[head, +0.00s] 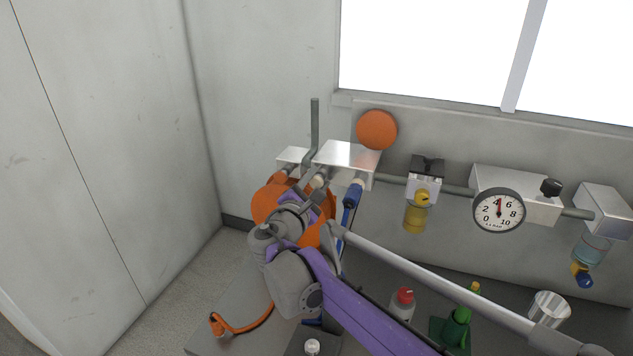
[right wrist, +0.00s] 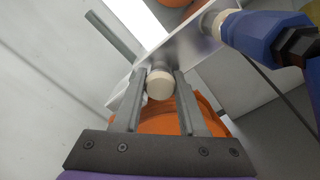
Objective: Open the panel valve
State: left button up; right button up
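The panel valve is not marked by name. A grey upright lever (head: 315,128) stands at a bright metal block (head: 347,154) on the wall panel. In the right wrist view a grey bar (right wrist: 112,36), apparently this lever, is at upper left. A cream round knob (right wrist: 160,85) on the block's underside lies between my right gripper's fingers (right wrist: 161,88); small gaps seem to show on both sides, so contact is not clear. My right gripper (head: 318,188) is just below the block in the head view. My left gripper is out of view.
An orange disc (head: 376,130), a pressure gauge (head: 499,211) and a blue fitting (head: 350,204) are around the panel. An orange round part (right wrist: 160,122) is behind the fingers. Bottles, including a red-capped one (head: 403,303), stand below. Free space lies left, towards the pale wall.

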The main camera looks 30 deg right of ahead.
grip_shut()
